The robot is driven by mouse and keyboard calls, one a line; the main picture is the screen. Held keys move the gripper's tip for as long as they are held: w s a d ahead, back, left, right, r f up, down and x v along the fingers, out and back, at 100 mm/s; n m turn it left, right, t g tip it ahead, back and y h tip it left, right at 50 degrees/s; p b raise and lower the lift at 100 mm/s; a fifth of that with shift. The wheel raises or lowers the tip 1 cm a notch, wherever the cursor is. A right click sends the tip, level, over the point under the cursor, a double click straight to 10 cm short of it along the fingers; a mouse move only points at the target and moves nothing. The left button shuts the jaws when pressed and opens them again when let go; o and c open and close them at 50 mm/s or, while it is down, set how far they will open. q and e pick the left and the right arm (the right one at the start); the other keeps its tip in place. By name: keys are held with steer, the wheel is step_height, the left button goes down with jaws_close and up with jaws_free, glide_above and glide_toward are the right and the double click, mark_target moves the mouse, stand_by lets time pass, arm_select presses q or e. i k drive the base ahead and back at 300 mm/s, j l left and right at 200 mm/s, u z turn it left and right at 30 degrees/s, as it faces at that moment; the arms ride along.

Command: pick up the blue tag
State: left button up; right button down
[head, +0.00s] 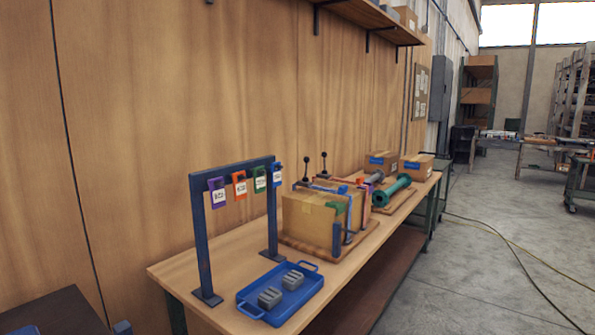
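The blue tag (277,175) hangs at the right end of a dark blue rack (203,245), close to its right post. It has a white label whose text is too small to read. A green tag (260,180), an orange tag (239,185) and a purple tag (217,193) hang in a row to its left on the same crossbar. The rack stands on a wooden workbench (185,273) against the wood-panelled wall. Neither of my grippers is in view.
A blue tray (303,302) with two grey blocks (281,288) lies in front of the rack. A cardboard box (305,220) in a clamp fixture stands right of it. A green flanged pipe (392,189) and more boxes (416,166) are farther back. The floor (445,270) at right is mostly open, with a yellow cable.

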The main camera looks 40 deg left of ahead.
mark_target(276, 176)
steer(key=i+u, duration=0.1)
steer(key=i, duration=0.6)
steer(key=i+l+u, duration=0.1)
steer(key=i, duration=0.65)
